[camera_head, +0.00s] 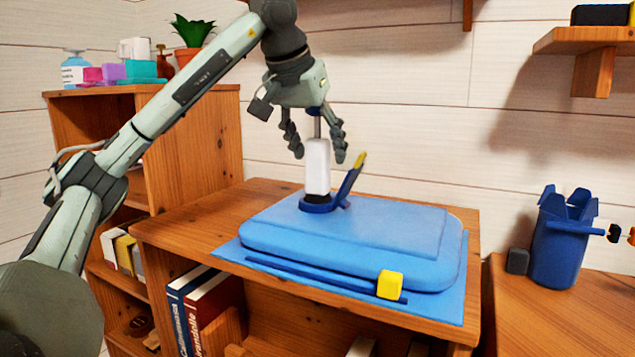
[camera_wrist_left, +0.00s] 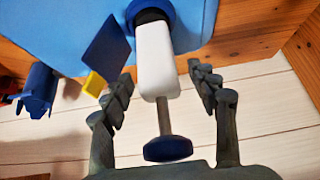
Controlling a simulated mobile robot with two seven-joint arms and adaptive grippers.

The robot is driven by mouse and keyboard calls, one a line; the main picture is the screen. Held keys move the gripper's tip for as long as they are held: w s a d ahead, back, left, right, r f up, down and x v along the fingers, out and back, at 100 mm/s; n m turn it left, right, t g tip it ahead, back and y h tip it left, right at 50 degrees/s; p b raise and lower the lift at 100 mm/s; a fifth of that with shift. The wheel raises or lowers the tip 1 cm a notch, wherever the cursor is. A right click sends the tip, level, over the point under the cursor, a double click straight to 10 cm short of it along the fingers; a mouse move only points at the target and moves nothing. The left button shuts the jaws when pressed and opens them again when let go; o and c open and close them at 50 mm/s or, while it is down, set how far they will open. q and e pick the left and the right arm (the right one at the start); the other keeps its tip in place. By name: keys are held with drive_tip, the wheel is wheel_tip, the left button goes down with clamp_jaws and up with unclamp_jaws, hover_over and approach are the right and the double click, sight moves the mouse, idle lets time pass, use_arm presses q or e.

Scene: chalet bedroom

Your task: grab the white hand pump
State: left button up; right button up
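The white hand pump (camera_head: 318,168) stands upright on a blue folded mattress (camera_head: 290,232) on the wooden shelf unit. It has a white body, a metal rod, a dark blue knob and a blue foot. My left gripper (camera_head: 319,152) hangs over it, open and pointing down, with the rod and upper body between its fingers. In the left wrist view the white pump body (camera_wrist_left: 158,60) and the blue knob (camera_wrist_left: 168,148) lie between the open fingers (camera_wrist_left: 161,75), with gaps on both sides. My right gripper is not in view.
A blue flap with a yellow tip (camera_head: 352,178) rises beside the pump's foot. A yellow block (camera_head: 390,284) sits at the mattress's front edge. A blue bin (camera_head: 560,240) stands on the right cabinet. The wall (camera_head: 420,130) is close behind the pump.

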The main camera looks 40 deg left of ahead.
use_arm(q)
clamp_jaws()
drive_tip(key=shift+r, duration=0.1)
idle(0.4)
drive_tip(key=shift+w+r, duration=0.1)
drive_tip(key=shift+r, duration=0.45)
wheel_tip(320, 180, up, 2)
drive_tip(key=shift+r+p, duration=0.25)
drive_tip(key=shift+p, duration=0.15)
drive_tip(key=s+a+r+p, duration=0.3)
drive_tip(key=s+a+r, duration=0.4)
drive_tip(key=s, duration=0.2)
drive_tip(key=shift+a, duration=0.35)
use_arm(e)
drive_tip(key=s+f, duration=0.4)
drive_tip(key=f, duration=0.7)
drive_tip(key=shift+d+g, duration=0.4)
